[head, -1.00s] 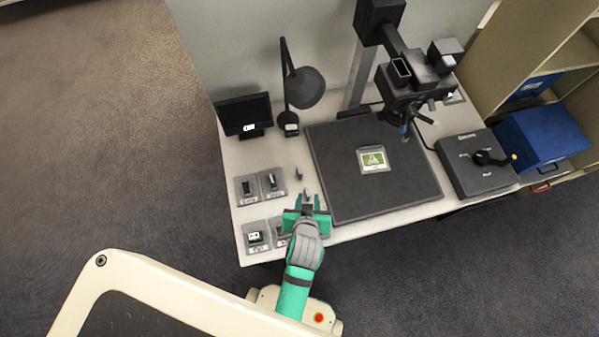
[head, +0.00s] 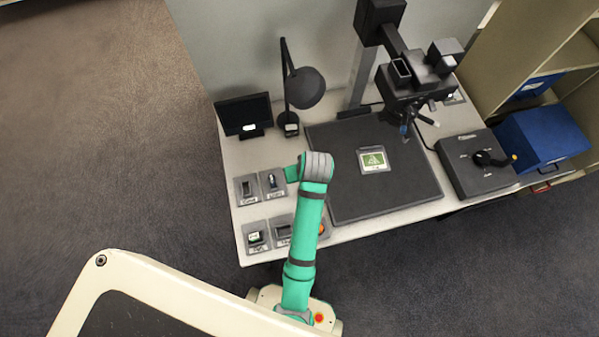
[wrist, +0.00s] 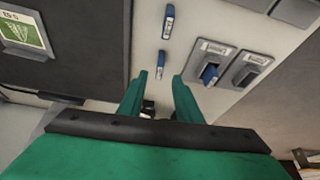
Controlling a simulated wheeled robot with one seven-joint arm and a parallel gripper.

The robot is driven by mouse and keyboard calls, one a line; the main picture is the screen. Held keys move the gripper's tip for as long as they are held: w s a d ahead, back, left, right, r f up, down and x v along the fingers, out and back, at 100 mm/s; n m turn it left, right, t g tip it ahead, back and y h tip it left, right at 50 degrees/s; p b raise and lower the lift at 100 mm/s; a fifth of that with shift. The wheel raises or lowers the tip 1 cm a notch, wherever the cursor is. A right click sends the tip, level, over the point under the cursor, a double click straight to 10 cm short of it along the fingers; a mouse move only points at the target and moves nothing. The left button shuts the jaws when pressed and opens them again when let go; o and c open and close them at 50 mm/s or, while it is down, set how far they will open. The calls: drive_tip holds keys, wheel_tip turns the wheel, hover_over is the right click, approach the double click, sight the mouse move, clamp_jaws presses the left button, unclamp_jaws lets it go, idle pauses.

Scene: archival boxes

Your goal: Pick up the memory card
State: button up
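Two small blue pieces with pale ends lie loose on the pale desk top, the nearer one (wrist: 160,63) just beyond my fingertips and the farther one (wrist: 168,22) higher in the wrist view. A third blue piece (wrist: 209,72) sits in a labelled grey holder (wrist: 204,58). I cannot tell for sure which piece is the memory card. My gripper (wrist: 160,76) is open, with no piece seen held between its fingers. In the head view my gripper (head: 292,174) is beside the holders, and my arm hides the loose pieces.
A dark baseboard (head: 350,200) with a picture card (head: 373,160) fills the middle of the desk. A lamp (head: 304,88) and small monitor (head: 244,115) stand behind. More grey holders (head: 247,188) line the left edge. A camera stand (head: 408,78) rises over the board.

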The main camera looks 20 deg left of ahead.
drive_tip(key=shift+x, duration=3.35)
drive_tip(key=shift+w, duration=0.1)
clamp_jaws()
